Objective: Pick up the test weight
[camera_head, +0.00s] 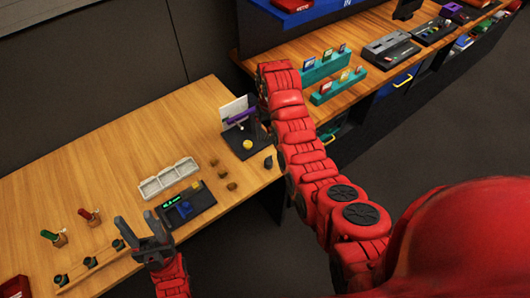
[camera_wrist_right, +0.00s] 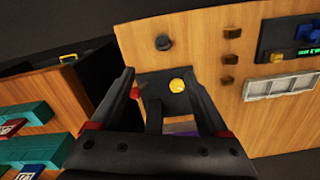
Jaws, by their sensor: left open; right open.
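No label marks the test weight. Candidates are a small dark knob-like piece (camera_head: 268,162) at the table's right edge, also in the right wrist view (camera_wrist_right: 162,43), and three small brown blocks (camera_head: 223,174) left of it. The wrist view shows these blocks (camera_wrist_right: 232,59) too. My right gripper (camera_wrist_right: 157,76) is open, its fingers either side of a black panel with a yellow ball (camera_wrist_right: 178,86); nothing shows gripped. My red right arm hides its jaws in the head view. My left gripper (camera_head: 138,222) is open and empty at the table's front edge.
A black device with a green display and blue part (camera_head: 185,205) lies before a white three-section tray (camera_head: 168,178). A second desk (camera_head: 315,45) with teal racks (camera_head: 338,86) is behind right. The back-left tabletop is clear.

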